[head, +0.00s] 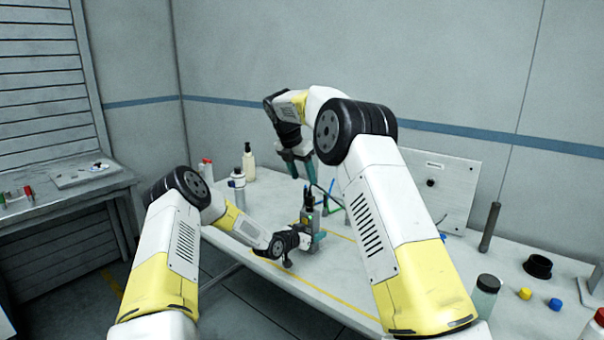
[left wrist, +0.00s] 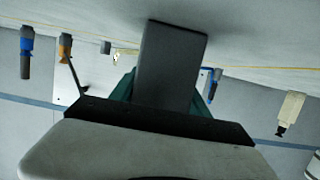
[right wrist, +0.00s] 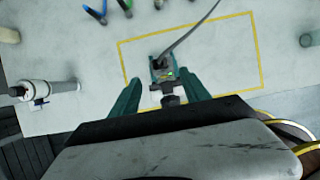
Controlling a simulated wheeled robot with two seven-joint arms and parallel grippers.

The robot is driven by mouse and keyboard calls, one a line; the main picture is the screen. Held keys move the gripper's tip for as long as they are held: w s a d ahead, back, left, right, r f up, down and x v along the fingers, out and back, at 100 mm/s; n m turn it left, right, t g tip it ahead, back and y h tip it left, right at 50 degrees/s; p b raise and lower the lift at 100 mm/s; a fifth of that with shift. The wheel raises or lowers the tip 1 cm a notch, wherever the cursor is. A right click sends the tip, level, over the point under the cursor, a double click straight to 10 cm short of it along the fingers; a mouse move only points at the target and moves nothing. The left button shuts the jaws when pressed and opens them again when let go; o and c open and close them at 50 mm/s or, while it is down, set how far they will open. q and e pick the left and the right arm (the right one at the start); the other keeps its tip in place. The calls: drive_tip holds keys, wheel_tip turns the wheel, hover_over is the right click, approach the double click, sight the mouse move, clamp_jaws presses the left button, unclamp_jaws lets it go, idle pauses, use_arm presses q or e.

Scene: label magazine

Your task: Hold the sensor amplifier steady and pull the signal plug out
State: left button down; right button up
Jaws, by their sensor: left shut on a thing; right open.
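The sensor amplifier (head: 316,222), a small grey-green block, stands upright on the table. My left gripper (head: 308,240) is shut on it from the near side; in the left wrist view its grey body (left wrist: 170,65) fills the space between the teal fingers. The dark signal plug (head: 308,198) sits on top of the amplifier, and a grey cable (right wrist: 190,34) runs from there in the right wrist view. My right gripper (head: 296,164) is open and empty, above and behind the amplifier. In the right wrist view the amplifier (right wrist: 155,74) shows beyond and between its fingertips.
A yellow outline (right wrist: 256,50) marks the table around the amplifier. Blue and green cable ends (right wrist: 125,5) lie nearby. Bottles (head: 249,162) stand at the back left. A grey panel (head: 440,190) stands at the back. A jar (head: 485,298) and small caps are at the right.

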sight(310, 190)
drive_tip(key=x, duration=1.1)
drive_tip(key=shift+s, duration=0.1)
clamp_jaws()
drive_tip(key=shift+a+r, duration=0.1)
drive_tip(key=shift+r, duration=2.3)
use_arm(q)
drive_tip(key=shift+c, duration=2.2)
unclamp_jaws()
